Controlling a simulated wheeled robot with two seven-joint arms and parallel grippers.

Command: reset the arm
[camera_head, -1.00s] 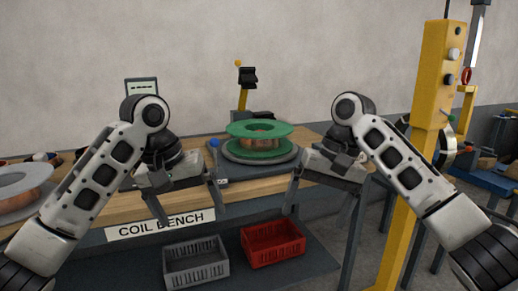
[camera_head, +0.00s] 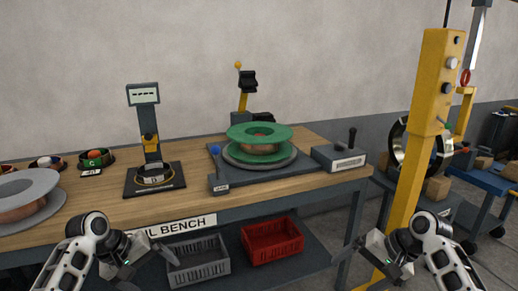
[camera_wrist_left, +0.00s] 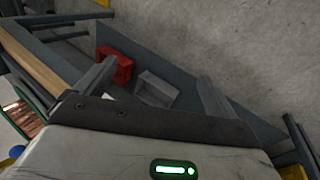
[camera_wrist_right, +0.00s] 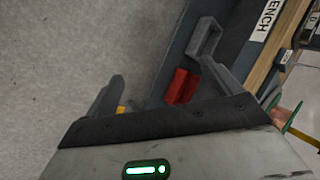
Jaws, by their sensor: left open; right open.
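My left gripper (camera_head: 160,262) is low at the left in the head view, in front of the bench edge. In the left wrist view its two fingers (camera_wrist_left: 150,90) stand apart with nothing between them. My right gripper (camera_head: 372,262) is low at the right, in front of the yellow post. In the right wrist view its fingers (camera_wrist_right: 160,85) are apart and empty. A green-flanged copper coil (camera_head: 262,134) sits on a round grey base on the coil bench (camera_head: 110,212). Both grippers are clear of it.
A grey crate (camera_head: 196,262) and a red crate (camera_head: 272,242) stand on the lower shelf. A grey spool (camera_head: 28,188), a small display stand (camera_head: 146,125) and a lever box (camera_head: 340,158) are on the bench. A yellow post (camera_head: 408,150) rises at the right, with a blue cart (camera_head: 498,182) beyond.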

